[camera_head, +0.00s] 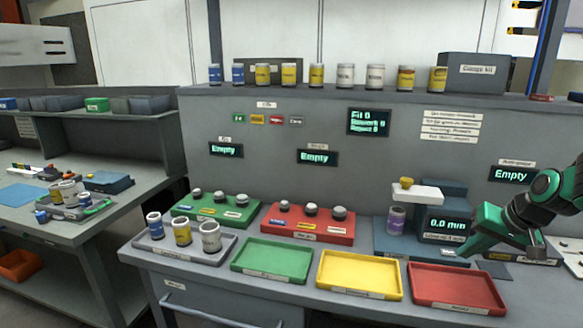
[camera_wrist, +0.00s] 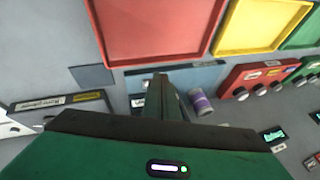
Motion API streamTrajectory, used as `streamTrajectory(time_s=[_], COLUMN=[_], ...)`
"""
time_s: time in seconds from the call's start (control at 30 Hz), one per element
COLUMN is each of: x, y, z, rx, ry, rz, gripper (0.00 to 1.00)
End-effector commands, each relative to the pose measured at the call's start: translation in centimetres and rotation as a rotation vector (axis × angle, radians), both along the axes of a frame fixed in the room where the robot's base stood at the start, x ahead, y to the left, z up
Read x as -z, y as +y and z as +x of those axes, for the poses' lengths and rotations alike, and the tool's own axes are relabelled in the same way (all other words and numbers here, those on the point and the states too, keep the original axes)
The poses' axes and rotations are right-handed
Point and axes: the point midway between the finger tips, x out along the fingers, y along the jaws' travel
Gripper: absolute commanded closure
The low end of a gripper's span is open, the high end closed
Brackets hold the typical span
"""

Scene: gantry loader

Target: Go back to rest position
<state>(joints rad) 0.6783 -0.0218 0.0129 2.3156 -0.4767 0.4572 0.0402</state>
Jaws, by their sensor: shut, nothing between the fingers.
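My gripper (camera_head: 466,250) is at the right in the head view, above the bench near the gauge and beyond the red tray. Its green hand fills the bottom of the wrist view. The dark fingers (camera_wrist: 165,97) are together there, with nothing seen between them. A purple-labelled can (camera_head: 396,220) stands on the blue gauge base (camera_head: 385,243), left of the "0.0 mm" display (camera_head: 445,224). The can also shows in the wrist view (camera_wrist: 200,102), to the right of the fingers and apart from them.
The green tray (camera_head: 271,260), yellow tray (camera_head: 360,275) and red tray (camera_head: 457,289) along the front are empty. A grey tray (camera_head: 168,254) at left holds three cans. Green and red panels (camera_head: 325,234) with knobs stand behind. Several cans line the upper shelf (camera_head: 330,91).

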Motion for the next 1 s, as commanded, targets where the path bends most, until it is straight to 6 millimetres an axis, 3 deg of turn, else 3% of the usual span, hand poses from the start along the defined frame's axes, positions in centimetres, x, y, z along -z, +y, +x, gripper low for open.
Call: streamTrajectory(time_s=[0.3, 0.5, 0.7, 1.0], x=[-0.4, -0.4, -0.2, -0.2], y=[2.4, 3.6, 4.1, 4.1], z=[-15.3, -23.3, -26.6, -26.9], rx=[0.061, 0.112, 0.139, 0.142], ry=[0.317, 0.458, 0.518, 0.522], rz=[-0.119, -0.112, -0.095, -0.094], gripper=[1.00, 1.00, 1.00, 1.00])
